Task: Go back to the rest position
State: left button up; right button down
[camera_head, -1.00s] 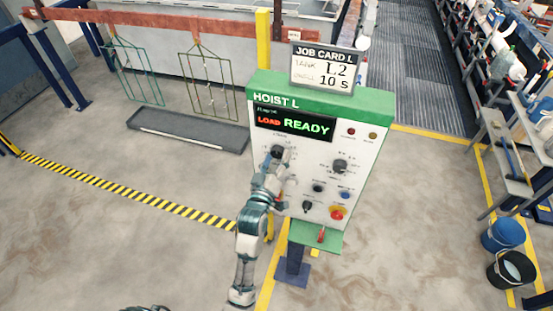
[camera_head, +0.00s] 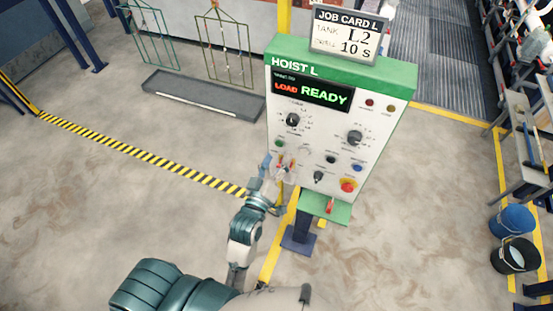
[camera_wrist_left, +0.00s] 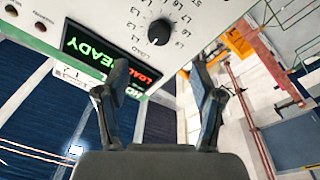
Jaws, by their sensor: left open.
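The HOIST L control panel (camera_head: 318,150) stands on a post in the head view, with a green top and a display (camera_head: 312,92) reading LOAD READY. My left gripper (camera_head: 278,172) is in front of the panel's lower left side, below the upper left dial (camera_head: 293,120). In the left wrist view my left gripper (camera_wrist_left: 160,80) has its two fingers spread with nothing between them. The numbered dial (camera_wrist_left: 159,31) shows beyond the fingertips, apart from them. My right gripper is not in view.
A job card (camera_head: 347,36) reading L2 and 10 s sits on top of the panel. A grey tray (camera_head: 200,98) lies under hanging wire racks (camera_head: 224,48). Blue (camera_head: 511,221) and black (camera_head: 514,256) buckets stand at the right. A striped floor line (camera_head: 140,154) crosses the left floor.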

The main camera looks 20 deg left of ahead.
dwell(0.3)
